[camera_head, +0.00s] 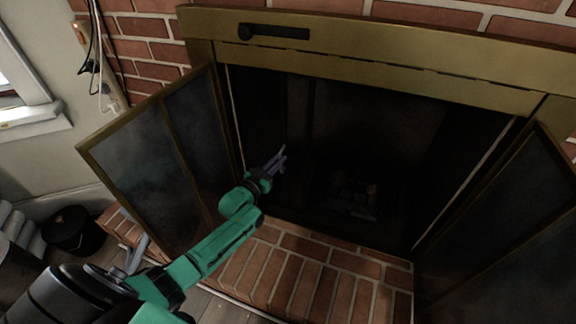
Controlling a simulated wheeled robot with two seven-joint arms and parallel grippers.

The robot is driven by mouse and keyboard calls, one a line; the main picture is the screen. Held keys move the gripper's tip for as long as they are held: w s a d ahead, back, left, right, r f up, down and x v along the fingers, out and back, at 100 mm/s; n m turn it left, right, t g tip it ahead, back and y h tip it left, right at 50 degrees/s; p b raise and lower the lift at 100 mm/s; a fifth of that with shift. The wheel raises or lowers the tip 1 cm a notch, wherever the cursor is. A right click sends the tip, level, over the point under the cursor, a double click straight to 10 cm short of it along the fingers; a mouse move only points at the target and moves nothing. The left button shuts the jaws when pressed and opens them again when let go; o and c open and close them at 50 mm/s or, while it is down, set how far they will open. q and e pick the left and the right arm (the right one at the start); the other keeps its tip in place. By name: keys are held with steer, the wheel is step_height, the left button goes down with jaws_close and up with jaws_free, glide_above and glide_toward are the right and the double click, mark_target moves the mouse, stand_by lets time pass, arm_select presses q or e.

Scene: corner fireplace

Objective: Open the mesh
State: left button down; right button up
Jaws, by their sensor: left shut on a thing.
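The fireplace has a brass frame with glass doors swung out on both sides, the left door (160,155) and the right door (505,230). The opening between them is dark. A dark, faint mesh (262,112) hangs at the left side of the opening; its edges are hard to make out. My left gripper (277,160) reaches in from the lower left, past the left door, to the lower left part of the opening. Its fingers are shut on the mesh, though the held part is too dark to see clearly. My right gripper is out of view.
Logs (352,190) lie dimly inside the firebox. A brick hearth (300,275) runs below the opening. A dark bucket (73,230) stands on the floor at left. A black handle (274,32) is on the brass frame above.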

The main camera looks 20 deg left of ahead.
arm_select(q)
steer(key=a, duration=0.1)
steer(key=a+b, duration=0.1)
steer(key=a, duration=0.3)
steer(key=shift+s+a+f, duration=0.2)
steer(key=shift+f, duration=0.1)
steer(key=shift+a+r+b, duration=0.2)
steer(key=shift+a+b, duration=0.1)
steer(key=shift+a, duration=0.15)
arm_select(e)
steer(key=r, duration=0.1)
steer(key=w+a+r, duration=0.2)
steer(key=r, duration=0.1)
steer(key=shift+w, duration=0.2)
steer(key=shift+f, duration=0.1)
arm_select(q)
steer(key=c, duration=0.9)
jaws_free()
